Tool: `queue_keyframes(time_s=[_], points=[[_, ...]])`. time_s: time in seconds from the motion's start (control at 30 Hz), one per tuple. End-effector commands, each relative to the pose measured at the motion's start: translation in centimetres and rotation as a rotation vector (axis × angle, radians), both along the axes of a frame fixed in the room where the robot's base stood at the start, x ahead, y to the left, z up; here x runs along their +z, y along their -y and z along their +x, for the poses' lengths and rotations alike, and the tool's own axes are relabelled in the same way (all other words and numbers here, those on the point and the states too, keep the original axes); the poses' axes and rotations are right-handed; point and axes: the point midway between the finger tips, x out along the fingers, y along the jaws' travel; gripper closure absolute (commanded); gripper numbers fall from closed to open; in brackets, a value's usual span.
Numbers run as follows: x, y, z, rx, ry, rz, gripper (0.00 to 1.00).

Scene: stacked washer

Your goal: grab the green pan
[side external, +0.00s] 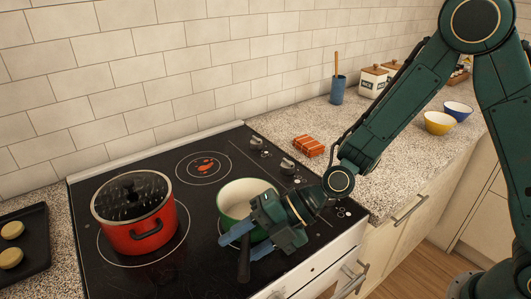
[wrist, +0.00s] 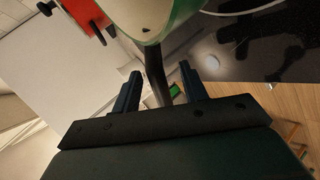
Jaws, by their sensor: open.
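The green pan (side external: 230,205), green outside and white inside, sits on the black cooktop towards its front. Its dark handle (side external: 244,262) points to the front edge. My gripper (side external: 248,243) is low over the pan's near side, with its blue fingers open and apart. In the wrist view the pan (wrist: 150,14) is at the top, and its handle (wrist: 156,78) runs between the two fingers of my gripper (wrist: 160,72). A gap shows on both sides of the handle. My gripper hides part of the pan's right side in the side view.
A red pot (side external: 128,236) with a dark glass lid stands left of the pan. A dark tray (side external: 40,262) with round pieces is at far left. An orange block (side external: 309,146), a blue cup (side external: 337,92) and bowls (side external: 438,123) stand on the counter at right.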

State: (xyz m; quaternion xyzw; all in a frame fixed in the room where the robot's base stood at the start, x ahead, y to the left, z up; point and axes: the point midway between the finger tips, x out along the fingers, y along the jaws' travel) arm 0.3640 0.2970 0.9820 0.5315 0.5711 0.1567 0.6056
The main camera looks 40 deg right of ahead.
Motion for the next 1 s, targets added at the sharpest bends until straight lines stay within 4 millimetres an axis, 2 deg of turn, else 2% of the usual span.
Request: queue_keyframes(time_s=[0.2, 0.67, 0.9, 1.0], points=[[-0.61, -0.97, 0.33, 0.000, 0.000, 0.001, 0.57], [-0.58, -0.93, 0.33, 0.000, 0.000, 0.001, 0.57], [-0.58, -0.93, 0.33, 0.000, 0.000, 0.001, 1.00], [-0.58, -0.93, 0.33, 0.000, 0.000, 0.001, 1.00]])
